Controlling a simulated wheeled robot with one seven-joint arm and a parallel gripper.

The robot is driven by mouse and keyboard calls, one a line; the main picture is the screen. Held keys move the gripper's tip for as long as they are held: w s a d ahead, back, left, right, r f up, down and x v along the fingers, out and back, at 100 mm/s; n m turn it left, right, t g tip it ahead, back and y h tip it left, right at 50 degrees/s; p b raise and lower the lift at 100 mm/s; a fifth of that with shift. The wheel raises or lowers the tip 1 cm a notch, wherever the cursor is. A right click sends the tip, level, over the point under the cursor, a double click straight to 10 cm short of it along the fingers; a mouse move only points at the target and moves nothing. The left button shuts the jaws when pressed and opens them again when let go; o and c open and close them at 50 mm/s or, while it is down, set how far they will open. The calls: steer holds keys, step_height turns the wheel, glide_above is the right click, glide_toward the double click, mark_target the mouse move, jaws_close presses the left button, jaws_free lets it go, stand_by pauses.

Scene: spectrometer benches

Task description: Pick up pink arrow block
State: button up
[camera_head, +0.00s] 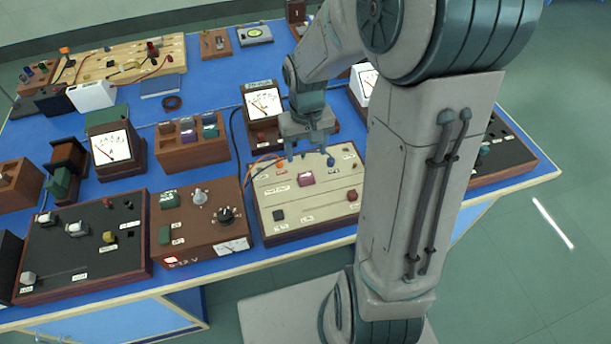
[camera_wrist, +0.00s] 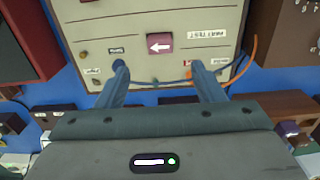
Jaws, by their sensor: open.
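The pink arrow block (camera_head: 306,179) is a small pink-purple block on the cream panel (camera_head: 283,223) in front of my arm. In the wrist view the block (camera_wrist: 159,43) shows a white arrow pointing left, and it lies beyond my fingertips, centred between them. My gripper (camera_head: 309,156) is above the far part of the panel, on the far side of the block. In the wrist view my gripper (camera_wrist: 158,67) has its two blue fingers spread wide with nothing between them. The fingers are apart from the block.
Orange and blue wires (camera_wrist: 245,65) run across the panel near my fingers. A brown box with knobs (camera_head: 200,220) stands left of the panel. An analog meter (camera_head: 263,103) stands behind it. The blue bench top (camera_head: 222,182) is crowded with other instruments.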

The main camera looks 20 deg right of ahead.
mark_target(306, 175)
step_height(306, 175, down, 10)
steer(key=shift+w+r+p, duration=0.15)
steer(key=shift+p, duration=0.2)
steer(key=c, duration=1.1)
steer(key=shift+r, duration=0.1)
steer(key=shift+c, duration=0.2)
